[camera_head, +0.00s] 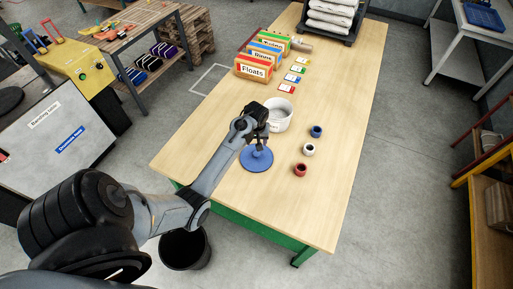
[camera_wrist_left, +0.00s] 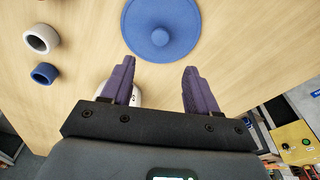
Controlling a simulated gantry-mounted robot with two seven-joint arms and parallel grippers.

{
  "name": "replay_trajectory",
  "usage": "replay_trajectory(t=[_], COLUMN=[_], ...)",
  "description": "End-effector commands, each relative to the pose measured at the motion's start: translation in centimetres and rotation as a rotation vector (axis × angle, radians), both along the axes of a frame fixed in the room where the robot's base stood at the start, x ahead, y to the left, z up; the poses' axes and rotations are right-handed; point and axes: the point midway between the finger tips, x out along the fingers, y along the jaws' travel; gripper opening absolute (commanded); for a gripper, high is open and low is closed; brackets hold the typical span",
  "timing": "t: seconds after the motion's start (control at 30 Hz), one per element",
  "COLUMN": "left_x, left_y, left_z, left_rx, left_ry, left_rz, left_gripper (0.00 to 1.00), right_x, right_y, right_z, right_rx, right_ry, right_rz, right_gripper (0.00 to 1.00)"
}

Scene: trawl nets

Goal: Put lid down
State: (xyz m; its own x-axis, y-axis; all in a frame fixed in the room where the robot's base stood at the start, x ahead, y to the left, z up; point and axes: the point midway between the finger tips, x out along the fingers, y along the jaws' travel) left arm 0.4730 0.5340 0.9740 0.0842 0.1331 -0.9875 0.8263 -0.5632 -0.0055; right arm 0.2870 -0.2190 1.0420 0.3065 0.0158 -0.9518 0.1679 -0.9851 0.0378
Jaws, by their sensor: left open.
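The lid (camera_head: 256,161) is a round blue disc with a small knob in its middle. It lies flat on the wooden table, in front of the white pot (camera_head: 280,119), which is open at the top. My left gripper (camera_head: 259,145) is just over the lid in the head view and hides part of it. In the left wrist view, its two purple fingers (camera_wrist_left: 158,66) are spread with nothing between them, and the lid (camera_wrist_left: 178,48) lies beyond their tips with its knob clear of them. My right gripper is not in view.
Blue (camera_head: 316,131), white (camera_head: 308,149) and red (camera_head: 299,170) rings stand right of the lid. Labelled bins (camera_head: 252,72), small coloured cards (camera_head: 286,88) and a dark tray of white sacks (camera_head: 330,18) are farther back. The table's front right is clear.

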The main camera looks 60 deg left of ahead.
Motion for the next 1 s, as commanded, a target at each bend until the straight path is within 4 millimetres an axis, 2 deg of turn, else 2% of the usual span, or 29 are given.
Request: replay_trajectory(t=[0.13,0.23,0.37,0.5,0.6,0.7,0.83,1.0], left_x=[-1.4,-3.1,-6.4,-10.8,-13.8,-16.3,-18.1,-18.6], left_y=[-2.2,-5.5,-12.3,-20.3,-25.1,-28.4,-30.8,-31.6], left_z=[0.3,0.3,0.6,1.9,3.4,4.9,6.4,6.9], left_rx=[0.056,0.114,0.166,0.167,0.146,0.120,0.097,0.090], left_ry=[0.012,0.019,0.016,-0.018,-0.056,-0.092,-0.125,-0.138], left_rz=[-0.111,-0.266,-0.528,-0.796,-0.946,-1.047,-1.119,-1.143], left_gripper=[0.60,0.60,0.60,0.60,0.60,0.60,0.60,0.60], right_x=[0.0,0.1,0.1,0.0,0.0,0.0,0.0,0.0], right_y=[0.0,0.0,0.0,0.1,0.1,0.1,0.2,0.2], right_z=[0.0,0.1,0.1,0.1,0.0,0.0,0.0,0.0], right_rx=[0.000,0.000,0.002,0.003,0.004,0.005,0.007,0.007], right_ry=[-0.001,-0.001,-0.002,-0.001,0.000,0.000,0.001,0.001], right_rz=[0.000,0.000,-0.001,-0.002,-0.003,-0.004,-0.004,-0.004], right_gripper=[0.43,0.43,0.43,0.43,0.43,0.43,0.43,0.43])
